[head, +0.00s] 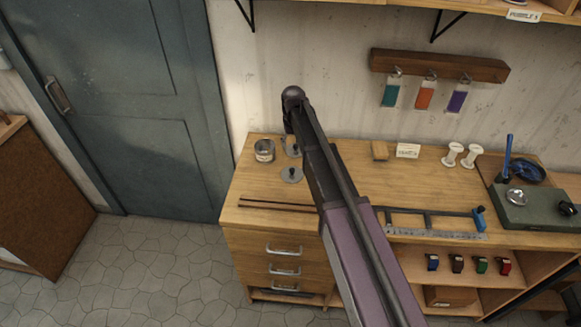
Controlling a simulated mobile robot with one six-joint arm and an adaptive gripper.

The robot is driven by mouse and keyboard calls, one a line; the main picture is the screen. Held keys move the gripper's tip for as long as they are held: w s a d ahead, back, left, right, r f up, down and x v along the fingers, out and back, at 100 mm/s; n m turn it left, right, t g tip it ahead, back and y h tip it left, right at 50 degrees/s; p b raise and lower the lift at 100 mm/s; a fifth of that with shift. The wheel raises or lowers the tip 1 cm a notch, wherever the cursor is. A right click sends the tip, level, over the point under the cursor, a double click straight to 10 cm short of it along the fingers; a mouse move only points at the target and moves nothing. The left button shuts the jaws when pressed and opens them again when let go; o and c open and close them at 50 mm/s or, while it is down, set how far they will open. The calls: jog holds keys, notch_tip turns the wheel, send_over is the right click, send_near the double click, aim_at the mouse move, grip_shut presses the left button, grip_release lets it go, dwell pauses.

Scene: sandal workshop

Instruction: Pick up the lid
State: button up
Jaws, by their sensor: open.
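A flat grey round lid (292,174) with a dark knob on top lies on the left part of the wooden workbench (262,190). A second, similar grey disc (292,152) lies just behind it, partly covered by my arm. An open metal tin (264,150) stands to the left of the discs, near the back left of the bench. My arm reaches up across the middle of the picture, close to the right side of the lid. My gripper's fingers cannot be made out; the arm seems to hide them. Nothing is seen touching the front lid.
Thin dark rods (280,206) lie along the bench's front edge. Two white spools (463,155), a wood block (380,150) and a white label card (408,150) stand right of my arm. Colour tags (425,95) hang above.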

jog(key=shift+f, duration=0.1)
dwell(0.3)
jog(key=b, duration=0.9)
send_over(292, 169)
notch_tip(292, 169, down, 8)
jog(key=shift+s+d+f, duration=0.1)
jog(key=shift+d+f, duration=0.05)
jog(key=shift+f, duration=0.05)
jog(key=shift+f, duration=0.15)
jog(key=shift+f+b, duration=2.45)
jog(key=shift+f, duration=0.05)
grip_shut()
